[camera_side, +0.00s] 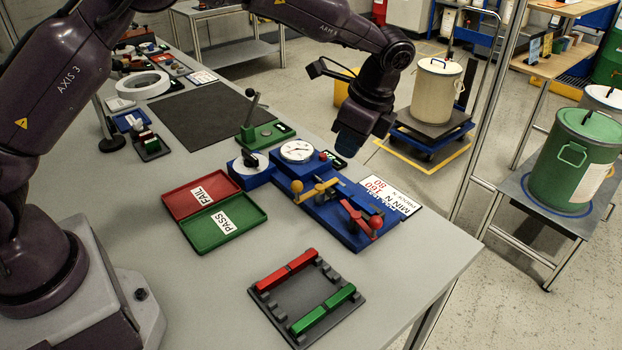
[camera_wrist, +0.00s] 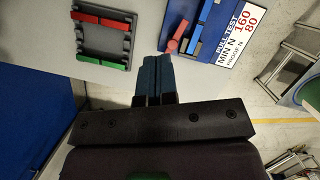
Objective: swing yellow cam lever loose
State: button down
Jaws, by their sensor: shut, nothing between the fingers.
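The yellow cam lever (camera_side: 318,190) has a round yellow knob at its left end and lies across the blue pull-test fixture (camera_side: 335,219) in the side view. I do not see it in the wrist view. A red lever (camera_side: 357,215) with a red ball sits on the same fixture to its right; it also shows in the wrist view (camera_wrist: 178,37). My gripper (camera_side: 347,151) is above and behind the fixture, apart from both levers. Its blue fingers (camera_wrist: 154,62) are together and hold nothing.
A round dial gauge (camera_side: 298,151) stands on the fixture's back part. A green hand-lever press (camera_side: 262,132) is behind it. Red (camera_side: 188,192) and green (camera_side: 240,223) trays lie left. A dark rack (camera_side: 281,310) with red and green bars is in front. The label plate (camera_side: 390,195) lies right.

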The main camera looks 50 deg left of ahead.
jog(key=s+a+f, duration=0.2)
jog(key=a+f, duration=0.4)
jog(key=f, duration=0.4)
jog(key=shift+s+a+f, duration=0.15)
jog(key=shift+s+a, duration=0.05)
jog(key=shift+s, duration=0.2)
